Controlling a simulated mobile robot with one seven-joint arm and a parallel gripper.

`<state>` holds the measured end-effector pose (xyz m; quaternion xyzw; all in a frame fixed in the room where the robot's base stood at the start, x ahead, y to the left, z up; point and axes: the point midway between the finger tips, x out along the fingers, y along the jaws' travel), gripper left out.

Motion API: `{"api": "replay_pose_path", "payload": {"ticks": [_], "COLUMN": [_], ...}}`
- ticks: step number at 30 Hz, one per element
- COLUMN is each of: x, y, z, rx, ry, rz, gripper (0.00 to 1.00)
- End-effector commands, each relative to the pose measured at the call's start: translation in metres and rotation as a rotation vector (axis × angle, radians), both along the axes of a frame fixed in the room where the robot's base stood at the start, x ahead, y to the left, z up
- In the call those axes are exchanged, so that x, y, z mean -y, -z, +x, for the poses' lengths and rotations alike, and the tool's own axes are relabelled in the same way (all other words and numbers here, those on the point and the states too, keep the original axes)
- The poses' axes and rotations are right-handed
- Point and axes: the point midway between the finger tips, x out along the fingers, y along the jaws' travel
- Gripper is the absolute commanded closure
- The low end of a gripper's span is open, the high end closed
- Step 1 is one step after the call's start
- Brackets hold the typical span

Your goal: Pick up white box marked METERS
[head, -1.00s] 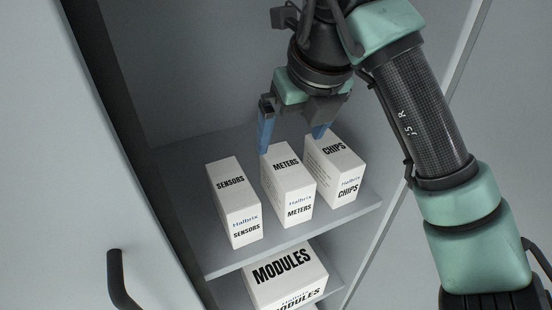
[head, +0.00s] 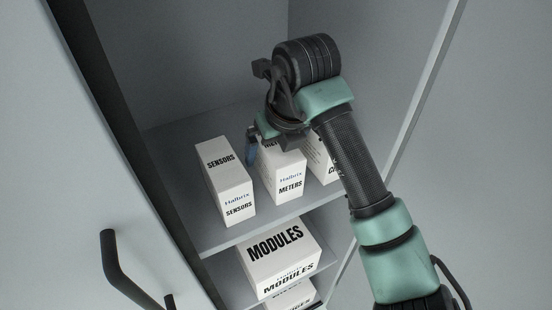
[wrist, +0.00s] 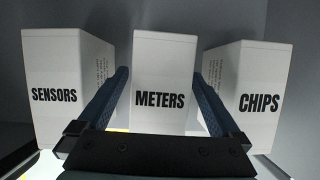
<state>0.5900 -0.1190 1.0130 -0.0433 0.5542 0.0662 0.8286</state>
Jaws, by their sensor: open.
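The white box marked METERS (head: 283,178) stands upright in the middle of a row of three on the cabinet shelf. In the wrist view the METERS box (wrist: 163,85) sits between the two blue fingers of my gripper (wrist: 162,95). The fingers are open, one on each side of the box, in the gaps to its neighbours. In the head view my gripper (head: 266,150) is low at the box's top; one blue finger shows at its left side, and the other is hidden behind my wrist and the boxes.
A white SENSORS box (head: 226,180) stands close on the left and a white CHIPS box (wrist: 245,95) close on the right. A MODULES box (head: 280,258) is on the shelf below. The cabinet door with a dark handle (head: 115,262) stands at the left.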

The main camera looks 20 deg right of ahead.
Motion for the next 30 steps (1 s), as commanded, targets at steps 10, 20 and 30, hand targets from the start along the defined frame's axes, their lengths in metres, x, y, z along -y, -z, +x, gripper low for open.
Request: {"api": "replay_pose_path", "payload": {"ticks": [10, 20, 30], "x": [-0.0002, -0.0003, -0.0003], "y": [0.0041, 0.0076, 0.0088], "z": [0.0019, 0.0017, 0.0018], "rx": [0.001, 0.001, 0.001], "ry": [0.0, -0.001, 0.0], "rz": [-0.001, -0.001, 0.0], "gripper": [0.0, 0.0, 0.0]}}
